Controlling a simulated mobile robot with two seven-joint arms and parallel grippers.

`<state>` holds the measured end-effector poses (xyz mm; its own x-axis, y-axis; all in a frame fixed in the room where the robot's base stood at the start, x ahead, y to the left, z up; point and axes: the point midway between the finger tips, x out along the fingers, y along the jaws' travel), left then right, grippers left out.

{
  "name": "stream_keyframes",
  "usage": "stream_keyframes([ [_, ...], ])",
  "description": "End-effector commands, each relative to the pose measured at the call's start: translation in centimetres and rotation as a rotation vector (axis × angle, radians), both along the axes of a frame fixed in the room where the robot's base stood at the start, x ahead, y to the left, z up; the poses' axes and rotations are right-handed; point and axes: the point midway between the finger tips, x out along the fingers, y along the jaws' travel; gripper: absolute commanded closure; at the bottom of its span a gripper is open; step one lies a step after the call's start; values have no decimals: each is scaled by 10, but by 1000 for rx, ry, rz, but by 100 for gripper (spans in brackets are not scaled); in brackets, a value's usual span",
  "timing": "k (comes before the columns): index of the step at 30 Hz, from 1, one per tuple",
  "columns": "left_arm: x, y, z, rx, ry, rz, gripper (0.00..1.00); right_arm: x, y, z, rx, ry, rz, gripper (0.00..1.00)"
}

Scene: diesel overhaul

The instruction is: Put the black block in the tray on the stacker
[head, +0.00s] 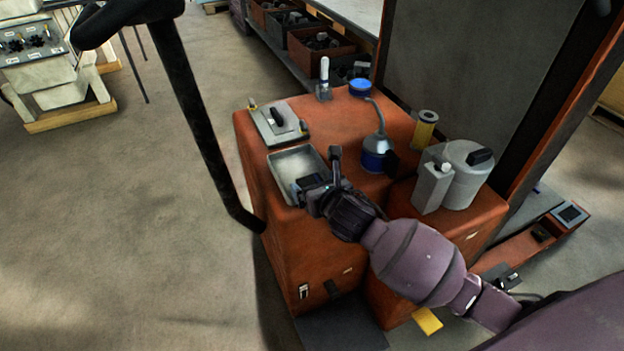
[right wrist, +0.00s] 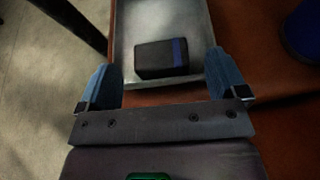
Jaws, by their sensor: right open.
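The black block (right wrist: 161,58), with a blue band near its right end, lies in the shallow grey metal tray (right wrist: 124,22) in the right wrist view. The tray (head: 285,163) sits on the near left part of the stacker's orange top (head: 335,115) in the head view. My right gripper (head: 318,184) is over the tray's near right part and hides some of it. In the right wrist view my right gripper (right wrist: 162,68) is open, its blue fingers on either side of the block, with gaps to it. My left gripper is not in view.
A grey plate with a black handle (head: 278,122), a blue-based can (head: 376,152), a yellow cylinder (head: 424,130) and a grey jug (head: 466,173) stand around the tray. A black bar (head: 195,110) rises at left. Open floor lies left.

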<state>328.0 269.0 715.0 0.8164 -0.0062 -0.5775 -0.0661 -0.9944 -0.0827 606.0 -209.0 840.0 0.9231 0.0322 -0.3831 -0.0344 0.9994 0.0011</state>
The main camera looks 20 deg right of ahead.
Motion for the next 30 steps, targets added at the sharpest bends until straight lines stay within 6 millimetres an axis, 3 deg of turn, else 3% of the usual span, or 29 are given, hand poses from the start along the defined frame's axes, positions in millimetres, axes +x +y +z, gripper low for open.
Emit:
stream_keyframes([
  [6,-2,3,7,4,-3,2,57,-40,-2,21,-3,-5,1,9],
  [12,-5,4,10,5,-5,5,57,-65,-3,29,-2,-3,1,9],
  [23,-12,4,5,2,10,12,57,-77,-3,30,14,3,-5,9],
  [26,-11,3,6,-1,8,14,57,-82,-3,23,99,21,-36,9],
  [30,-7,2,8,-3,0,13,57,-100,-6,3,368,73,-143,9],
])
